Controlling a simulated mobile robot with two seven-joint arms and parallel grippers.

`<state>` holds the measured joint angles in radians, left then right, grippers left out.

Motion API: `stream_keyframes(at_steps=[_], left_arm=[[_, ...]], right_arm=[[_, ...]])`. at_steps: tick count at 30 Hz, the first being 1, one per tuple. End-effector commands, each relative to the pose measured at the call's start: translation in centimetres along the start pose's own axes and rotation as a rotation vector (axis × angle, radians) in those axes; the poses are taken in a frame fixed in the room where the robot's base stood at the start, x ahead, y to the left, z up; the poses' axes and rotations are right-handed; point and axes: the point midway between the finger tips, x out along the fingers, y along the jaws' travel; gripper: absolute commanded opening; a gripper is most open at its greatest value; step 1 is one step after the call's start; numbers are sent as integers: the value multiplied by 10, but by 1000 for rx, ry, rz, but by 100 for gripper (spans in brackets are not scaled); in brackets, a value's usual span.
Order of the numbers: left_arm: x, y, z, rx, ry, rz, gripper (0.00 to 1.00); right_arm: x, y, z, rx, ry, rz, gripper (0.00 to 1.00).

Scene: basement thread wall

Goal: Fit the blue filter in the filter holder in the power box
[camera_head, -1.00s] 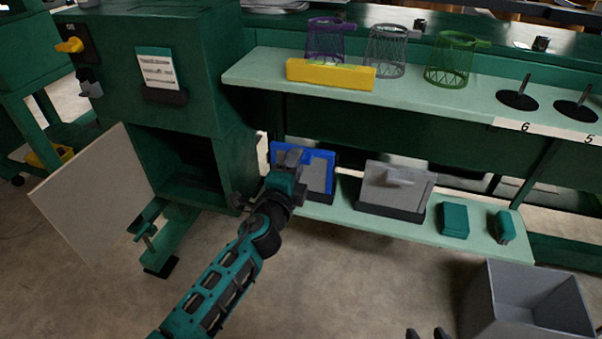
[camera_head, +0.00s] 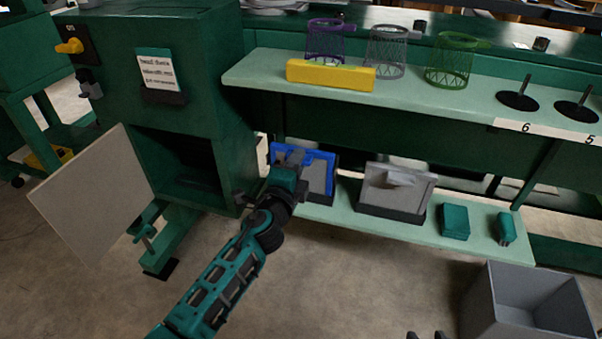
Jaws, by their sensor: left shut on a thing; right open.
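The blue filter (camera_head: 318,174), a grey panel in a blue frame, stands on the lower shelf in a dark stand. My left gripper (camera_head: 292,163) is shut on the filter at its left part and hides some of its face. The power box (camera_head: 170,75) is the green cabinet at the left, with its lower compartment (camera_head: 190,175) open and dark inside. The filter holder cannot be made out in it. The tips of my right gripper (camera_head: 426,335) just show at the bottom edge, open and apart from everything.
A pale door panel (camera_head: 92,195) hangs open left of the compartment. A grey filter (camera_head: 397,187) stands right of the blue one, then teal blocks (camera_head: 454,221). The upper shelf holds a yellow bar (camera_head: 330,75) and wire baskets. A grey bin (camera_head: 525,305) stands at lower right.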

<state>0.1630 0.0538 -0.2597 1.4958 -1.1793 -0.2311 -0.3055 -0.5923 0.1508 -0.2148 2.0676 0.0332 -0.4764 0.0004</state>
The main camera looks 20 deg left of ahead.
Motion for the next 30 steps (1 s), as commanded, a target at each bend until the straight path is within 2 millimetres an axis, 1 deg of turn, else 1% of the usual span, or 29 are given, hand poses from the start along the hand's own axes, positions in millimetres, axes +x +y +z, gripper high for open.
stream_keyframes(at_steps=[8,30], left_arm=[[0,-4,0,0,0,-1,0],[0,-41,0,0,0,-1,0]], right_arm=[[-2,0,-2,0,-1,0,44],[-21,-1,-31,-1,-1,0,44]])
